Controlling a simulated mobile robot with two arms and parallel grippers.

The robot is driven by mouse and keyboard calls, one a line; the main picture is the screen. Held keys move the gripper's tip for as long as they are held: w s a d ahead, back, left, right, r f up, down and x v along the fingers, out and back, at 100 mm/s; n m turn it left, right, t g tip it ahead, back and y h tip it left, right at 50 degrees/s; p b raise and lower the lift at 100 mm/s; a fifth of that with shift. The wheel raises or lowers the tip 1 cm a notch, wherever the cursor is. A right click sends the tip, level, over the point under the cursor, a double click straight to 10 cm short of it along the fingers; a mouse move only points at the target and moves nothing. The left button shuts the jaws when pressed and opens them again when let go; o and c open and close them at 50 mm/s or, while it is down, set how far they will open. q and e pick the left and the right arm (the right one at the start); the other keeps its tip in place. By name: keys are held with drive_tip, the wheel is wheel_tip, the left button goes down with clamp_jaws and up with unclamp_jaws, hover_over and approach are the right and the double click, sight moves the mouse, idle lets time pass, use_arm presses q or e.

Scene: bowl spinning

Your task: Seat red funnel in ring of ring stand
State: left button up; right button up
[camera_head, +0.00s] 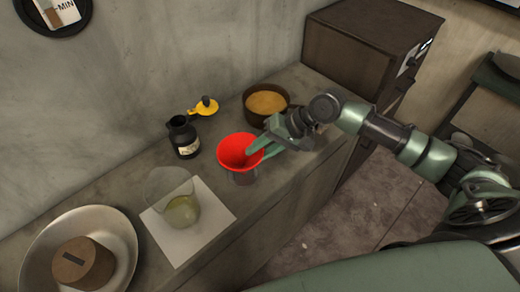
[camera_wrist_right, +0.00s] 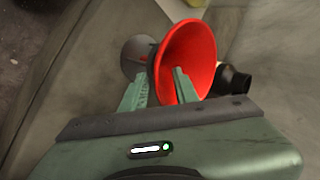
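The red funnel (camera_head: 233,146) is on the counter's right part, its wide mouth facing up; it also shows in the right wrist view (camera_wrist_right: 201,48). My right gripper (camera_head: 258,153) straddles the funnel's rim, one finger inside the cone and one outside. In the wrist view the gripper (camera_wrist_right: 160,73) has a gap between its fingertips wider than the thin funnel wall. A grey round piece (camera_head: 244,177) is below the funnel; whether it is the stand's ring, I cannot tell. It shows behind the cone in the wrist view (camera_wrist_right: 137,52). My left gripper is out of view.
A black bottle (camera_head: 184,137), a yellow piece with a black knob (camera_head: 205,106) and a brown bowl (camera_head: 266,103) stand near the funnel. A glass vessel (camera_head: 178,207) is on a white sheet (camera_head: 187,243). A large bowl (camera_head: 40,243) is at left.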

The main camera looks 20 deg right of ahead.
drive_tip(key=b+v, duration=0.1)
drive_tip(key=v, duration=0.6)
drive_tip(key=shift+d+r, duration=0.25)
drive_tip(key=shift+r, duration=0.1)
drive_tip(key=shift+s, duration=0.1)
idle(0.3)
